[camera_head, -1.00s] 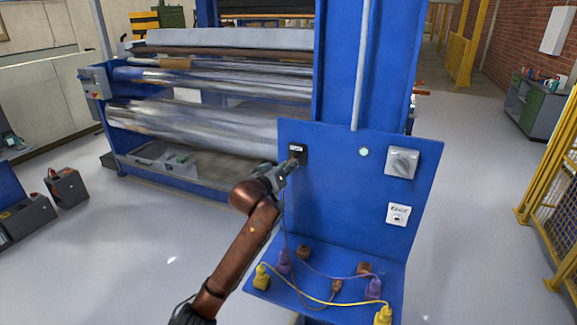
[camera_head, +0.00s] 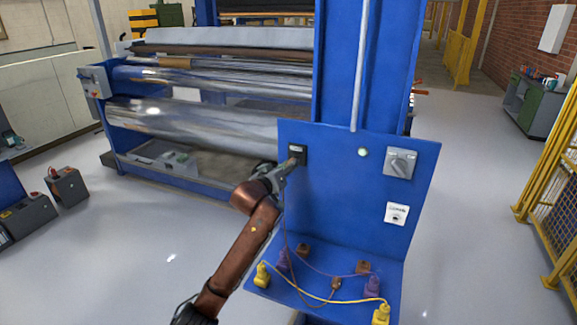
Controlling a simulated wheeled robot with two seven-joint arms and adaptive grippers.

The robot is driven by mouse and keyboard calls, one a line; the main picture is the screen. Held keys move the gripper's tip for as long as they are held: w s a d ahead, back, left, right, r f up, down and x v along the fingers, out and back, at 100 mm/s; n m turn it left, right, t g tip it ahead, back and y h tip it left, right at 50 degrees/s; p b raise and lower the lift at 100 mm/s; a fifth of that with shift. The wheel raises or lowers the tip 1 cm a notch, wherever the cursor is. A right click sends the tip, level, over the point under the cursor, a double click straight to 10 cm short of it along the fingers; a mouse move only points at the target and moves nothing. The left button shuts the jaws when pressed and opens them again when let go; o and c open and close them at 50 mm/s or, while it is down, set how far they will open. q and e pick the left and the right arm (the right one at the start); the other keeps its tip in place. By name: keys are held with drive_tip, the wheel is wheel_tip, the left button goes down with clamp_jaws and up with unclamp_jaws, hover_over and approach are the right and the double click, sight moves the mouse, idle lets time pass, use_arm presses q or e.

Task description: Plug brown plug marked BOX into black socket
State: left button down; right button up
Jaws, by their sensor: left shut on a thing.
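The black socket (camera_head: 299,149) is on the upper left of the blue upright panel. My left gripper (camera_head: 291,163) is right in front of it, shut on the brown plug, which is mostly hidden by the fingers. I cannot tell whether the plug is seated in the socket or only against it. A brown cable (camera_head: 286,222) hangs from the gripper down to the blue shelf. My right gripper is not in view. Any BOX marking is too small to read.
The shelf (camera_head: 330,262) holds brown plugs (camera_head: 303,251), purple plugs (camera_head: 373,285) and yellow plugs (camera_head: 381,314) with cables. The panel also carries a green light (camera_head: 363,152), a grey rotary switch (camera_head: 400,163) and a white socket (camera_head: 396,213). Film rollers (camera_head: 190,120) stand behind on the left.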

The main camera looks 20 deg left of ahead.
use_arm(q)
drive_tip(key=shift+w+p, duration=0.35)
drive_tip(key=shift+w, duration=0.25)
idle(0.4)
drive_tip(key=c, duration=1.6)
unclamp_jaws()
